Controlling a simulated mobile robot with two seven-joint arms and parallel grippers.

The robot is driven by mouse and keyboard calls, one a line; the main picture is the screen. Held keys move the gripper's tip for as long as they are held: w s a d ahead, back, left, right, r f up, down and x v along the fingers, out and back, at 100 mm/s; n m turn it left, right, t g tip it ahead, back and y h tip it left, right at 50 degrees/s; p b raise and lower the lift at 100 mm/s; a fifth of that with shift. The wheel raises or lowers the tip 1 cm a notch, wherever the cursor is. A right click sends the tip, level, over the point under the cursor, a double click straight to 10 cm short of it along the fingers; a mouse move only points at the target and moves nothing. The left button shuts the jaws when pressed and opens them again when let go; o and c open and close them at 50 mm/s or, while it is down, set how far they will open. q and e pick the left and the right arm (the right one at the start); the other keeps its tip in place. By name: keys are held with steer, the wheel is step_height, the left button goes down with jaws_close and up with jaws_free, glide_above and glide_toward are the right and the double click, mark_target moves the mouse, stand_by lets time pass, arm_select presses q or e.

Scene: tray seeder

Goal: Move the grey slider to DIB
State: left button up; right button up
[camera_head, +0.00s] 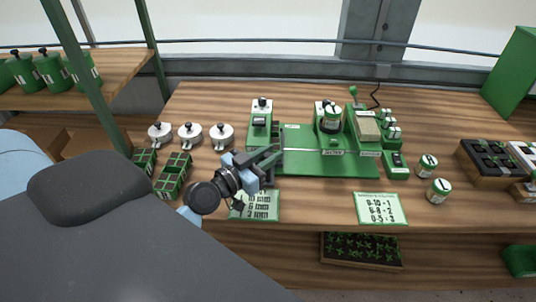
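A green tray-seeding machine (305,165) stands in the middle of the wooden bench, with a pale rail line running across it. I cannot make out the grey slider for certain, and the marking DIB is too small to read. My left gripper (277,157) is over the left end of the machine, in front of the green post unit (261,138) with a dark knob. Its dark fingers hide that corner of the machine. Whether they are apart or closed on something is unclear. My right gripper is not in view.
White knobbed pots (221,136) and green seedling trays (172,176) are at the left. A printed card (380,209) lies at the front; another (262,212) is partly behind my arm. Labelled jars (438,191) and dark trays (487,176) stand at the right.

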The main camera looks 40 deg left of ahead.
arm_select(q)
jaws_close()
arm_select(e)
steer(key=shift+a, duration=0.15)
